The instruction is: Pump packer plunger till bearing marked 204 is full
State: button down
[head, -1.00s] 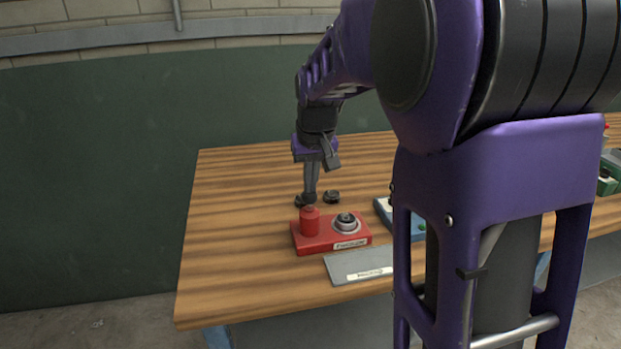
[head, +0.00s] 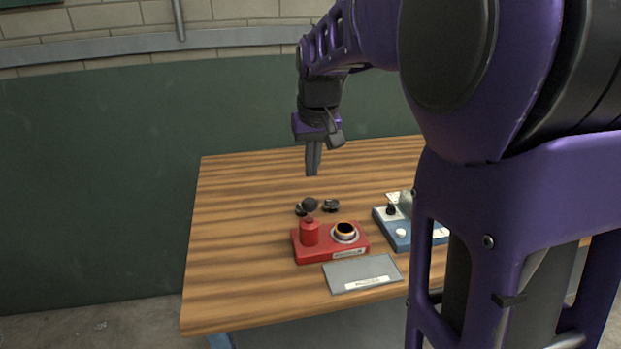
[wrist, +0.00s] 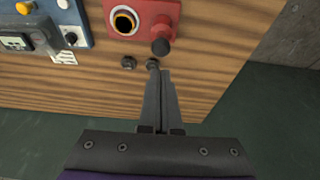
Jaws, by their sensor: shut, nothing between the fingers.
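The packer (head: 330,252) is a red block with a red cylinder and a light ring seat; it also shows in the wrist view (wrist: 116,8). The plunger has a dark round knob (head: 310,204), seen above the cylinder; the knob also shows in the wrist view (wrist: 160,47). The bearing in the seat (head: 344,231) shows orange inside a pale ring; its marking cannot be read. Two small dark bearings (wrist: 128,62) (wrist: 152,65) lie on the table behind the packer. My gripper (head: 312,174) is shut and empty, pointing down above and behind the knob, apart from it.
A grey plate (head: 360,268) with an unreadable label lies in front of the packer. A blue device (head: 395,235) with knobs stands to the right, partly hidden by my arm. The wooden table (head: 235,240) is clear at left.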

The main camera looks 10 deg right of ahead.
jog(key=v, duration=0.5)
